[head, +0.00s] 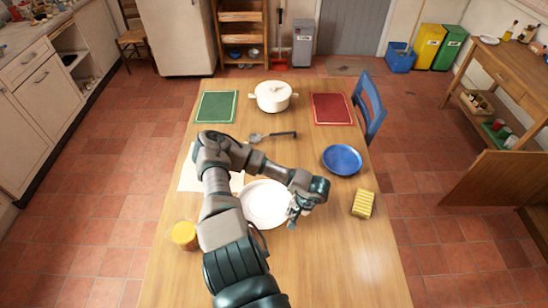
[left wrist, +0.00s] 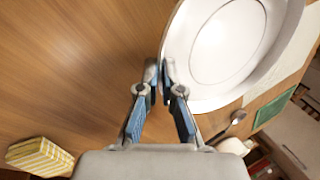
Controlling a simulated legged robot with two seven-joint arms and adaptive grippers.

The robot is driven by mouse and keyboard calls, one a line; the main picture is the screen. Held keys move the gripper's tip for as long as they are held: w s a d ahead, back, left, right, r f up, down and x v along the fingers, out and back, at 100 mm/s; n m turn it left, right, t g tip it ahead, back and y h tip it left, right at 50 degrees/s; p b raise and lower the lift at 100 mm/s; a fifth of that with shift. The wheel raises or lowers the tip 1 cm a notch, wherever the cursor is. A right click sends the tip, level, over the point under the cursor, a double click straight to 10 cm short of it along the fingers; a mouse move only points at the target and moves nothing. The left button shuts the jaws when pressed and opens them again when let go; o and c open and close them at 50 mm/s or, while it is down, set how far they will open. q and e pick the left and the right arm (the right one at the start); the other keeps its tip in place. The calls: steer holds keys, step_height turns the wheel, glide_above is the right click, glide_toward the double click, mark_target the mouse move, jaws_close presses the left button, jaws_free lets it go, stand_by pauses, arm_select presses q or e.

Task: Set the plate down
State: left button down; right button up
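The white plate (head: 262,203) is over the middle of the wooden table, partly covered by my left arm. It also fills the upper right of the left wrist view (left wrist: 225,50). My left gripper (head: 292,214) is at the plate's right rim. In the left wrist view its fingertips (left wrist: 162,72) are close together with the rim between them, so it is shut on the plate. The plate looks roughly level and low over the table; I cannot tell whether it touches the wood. My right gripper is not in view.
A spoon-like utensil (head: 272,136), white pot (head: 273,96), green mat (head: 217,106) and red mat (head: 332,108) are farther back. The front right is clear.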

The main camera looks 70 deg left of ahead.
arm_select(q)
steer(key=shift+s+a+r, duration=0.15)
steer(key=shift+a+r, duration=0.25)
steer(key=shift+a, duration=0.3)
steer(key=w+a, duration=0.1)
steer(key=a, duration=0.2)
steer(key=w+a, duration=0.2)
steer(key=a, duration=0.1)
steer(key=w+a+f, duration=0.1)
steer(key=w+a, duration=0.1)
steer(key=a, duration=0.1)
steer(key=shift+w+a, duration=0.1)
steer(key=shift+a, duration=0.15)
steer(key=a, duration=0.1)
steer(key=w+a, duration=0.1)
steer(key=a, duration=0.1)
steer(key=w+a, duration=0.1)
steer(key=shift+w+a+f, duration=0.2)
steer(key=shift+a+f, duration=0.05)
steer(key=shift+f, duration=0.1)
step_height(320, 180, down, 3)
steer(key=shift+d+r, duration=0.1)
steer(key=shift+d, duration=0.05)
steer(key=shift+f, duration=0.25)
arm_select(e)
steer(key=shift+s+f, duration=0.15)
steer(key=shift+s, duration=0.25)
